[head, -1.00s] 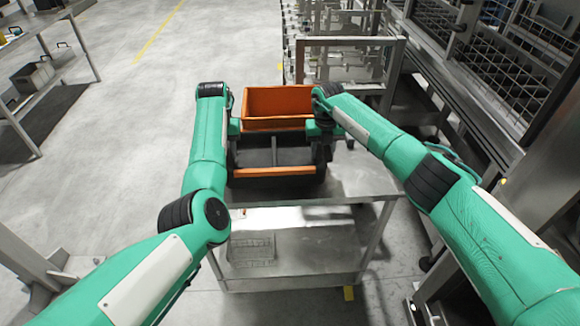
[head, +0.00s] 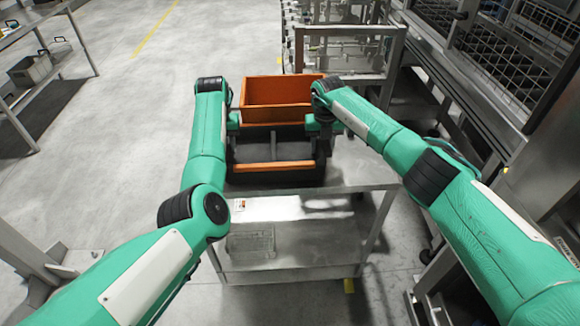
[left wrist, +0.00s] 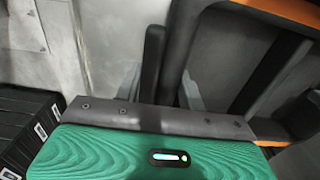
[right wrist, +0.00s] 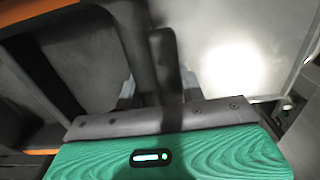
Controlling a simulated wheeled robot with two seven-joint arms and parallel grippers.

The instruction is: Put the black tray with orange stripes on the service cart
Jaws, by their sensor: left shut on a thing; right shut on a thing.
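The black tray with orange stripes (head: 273,167) is in the middle of the head view, over the far left part of the service cart (head: 345,172). I cannot tell whether its underside touches the cart top. My left gripper (head: 232,140) is shut on the tray's left side, and my right gripper (head: 321,142) is shut on its right side. The tray's dark wall and orange edge also show in the left wrist view (left wrist: 272,12) and in the right wrist view (right wrist: 30,8). My grippers partly hide the tray's sides.
An orange bin (head: 284,98) stands just behind the tray. A metal rack (head: 345,50) is beyond it, and machinery with wire cages (head: 500,65) lines the right. A wire basket (head: 251,243) is on the cart's lower shelf. The floor to the left is open.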

